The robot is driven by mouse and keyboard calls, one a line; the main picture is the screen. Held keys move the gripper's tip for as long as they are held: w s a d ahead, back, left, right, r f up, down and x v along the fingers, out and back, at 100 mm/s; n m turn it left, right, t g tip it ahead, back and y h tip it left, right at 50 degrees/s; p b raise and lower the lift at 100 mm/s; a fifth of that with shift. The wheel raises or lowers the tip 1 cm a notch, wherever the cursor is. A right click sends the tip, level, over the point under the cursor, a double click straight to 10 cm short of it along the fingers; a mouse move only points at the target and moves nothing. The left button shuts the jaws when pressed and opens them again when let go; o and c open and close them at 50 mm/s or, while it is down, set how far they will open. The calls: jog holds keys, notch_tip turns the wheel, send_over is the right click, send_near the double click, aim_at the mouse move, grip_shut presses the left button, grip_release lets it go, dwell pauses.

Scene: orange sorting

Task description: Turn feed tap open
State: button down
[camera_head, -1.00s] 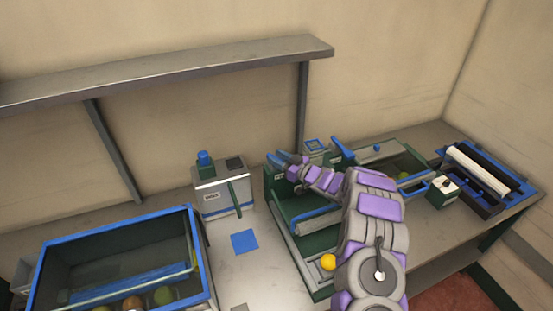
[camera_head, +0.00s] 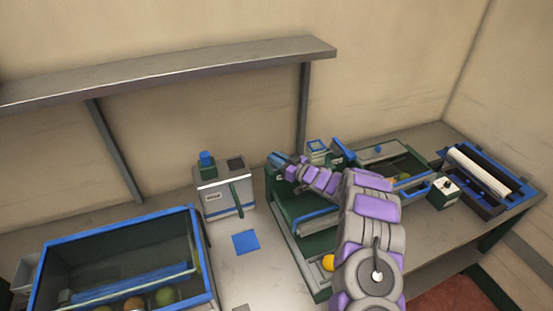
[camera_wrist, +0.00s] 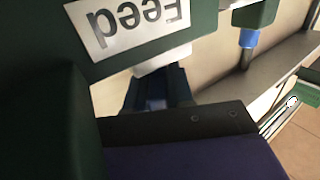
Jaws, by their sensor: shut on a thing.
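The sorting machine (camera_head: 318,243) stands on the bench, with my arm reaching over it. My gripper (camera_head: 285,166) is at its upper back left corner, shut on the small blue feed tap (camera_head: 276,157). In the wrist view a white label reading "Feed" (camera_wrist: 128,22) shows upside down on a dark green panel. A blue part of the tap (camera_wrist: 178,84) shows just below the label, partly hidden by my gripper's dark finger (camera_wrist: 185,122). The tap's exact angle is hard to tell.
An orange (camera_head: 328,262) sits in the machine's front. A blue-rimmed crate (camera_head: 125,226) with several fruits stands at left. A grey box with a blue knob (camera_head: 222,190) stands between. A white roller unit (camera_head: 482,168) is at right. A shelf (camera_head: 170,75) runs above.

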jog(key=shift+w+d+r+p, duration=0.1)
jog(key=shift+r+p, duration=0.05)
jog(key=shift+p, duration=0.35)
jog(key=shift+d+n+g+y+p, duration=0.1)
jog(key=shift+n+g+y+p, duration=0.2)
jog(key=shift+g+p, duration=0.15)
jog(key=shift+n+g+p, duration=0.3)
jog(key=shift+g+p, duration=0.05)
jog(key=shift+p, duration=0.15)
jog(key=shift+y, duration=0.3)
jog(key=shift+a, duration=0.2)
jog(key=c, duration=1.1)
grip_release()
jog(key=shift+f+t+h+b, duration=0.25)
jog(key=shift+t+h+b, duration=0.25)
jog(key=shift+b, duration=0.6)
jog(key=shift+a+m+t+b, duration=0.1)
jog(key=shift+m+t+b, duration=0.2)
jog(key=shift+m+b, duration=0.3)
